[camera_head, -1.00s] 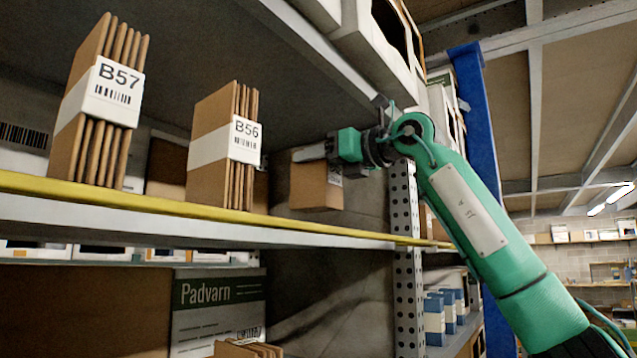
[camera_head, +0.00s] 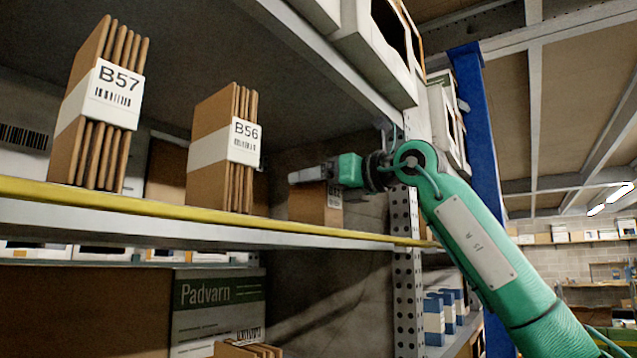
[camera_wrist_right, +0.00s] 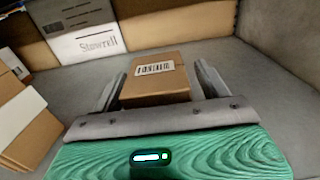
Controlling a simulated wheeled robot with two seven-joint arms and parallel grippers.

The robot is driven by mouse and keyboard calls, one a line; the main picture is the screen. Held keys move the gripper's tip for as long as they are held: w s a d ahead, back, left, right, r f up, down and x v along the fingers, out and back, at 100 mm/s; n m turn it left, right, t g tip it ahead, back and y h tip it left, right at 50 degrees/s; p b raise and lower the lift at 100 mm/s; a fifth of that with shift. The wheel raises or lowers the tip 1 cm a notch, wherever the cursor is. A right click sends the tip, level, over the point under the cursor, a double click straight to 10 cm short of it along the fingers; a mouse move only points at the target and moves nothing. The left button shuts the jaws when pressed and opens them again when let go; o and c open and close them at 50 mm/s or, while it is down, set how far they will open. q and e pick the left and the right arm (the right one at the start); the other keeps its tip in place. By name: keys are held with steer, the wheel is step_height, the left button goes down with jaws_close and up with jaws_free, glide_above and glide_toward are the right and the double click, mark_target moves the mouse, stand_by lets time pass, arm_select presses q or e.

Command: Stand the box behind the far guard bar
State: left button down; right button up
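The small brown box (camera_head: 308,204) stands upright at the right part of the shelf, behind the yellow guard bar (camera_head: 340,232), which hides its foot in the head view. The box has a barcode label, also seen in the right wrist view (camera_wrist_right: 157,82). My right gripper (camera_head: 306,175) is at the top of the box. In the wrist view its fingers lie on either side of the box, with a narrow gap showing at the right finger, so it looks open. My left gripper is not in view.
Bundles of flat cartons labelled B56 (camera_head: 224,150) and B57 (camera_head: 102,110) stand left of the box. A perforated upright (camera_head: 405,225) is at the right, near my right arm. The shelf above (camera_head: 300,55) limits height.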

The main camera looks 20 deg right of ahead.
steer(key=shift+r, duration=0.1)
steer(key=shift+r, duration=0.2)
steer(key=v, duration=0.1)
steer(key=b+v, duration=0.2)
steer(key=v, duration=0.1)
steer(key=shift+f, duration=0.35)
steer(key=b+v, duration=0.3)
steer(key=v, duration=0.5)
steer(key=shift+r, duration=0.35)
steer(key=shift+f, duration=0.1)
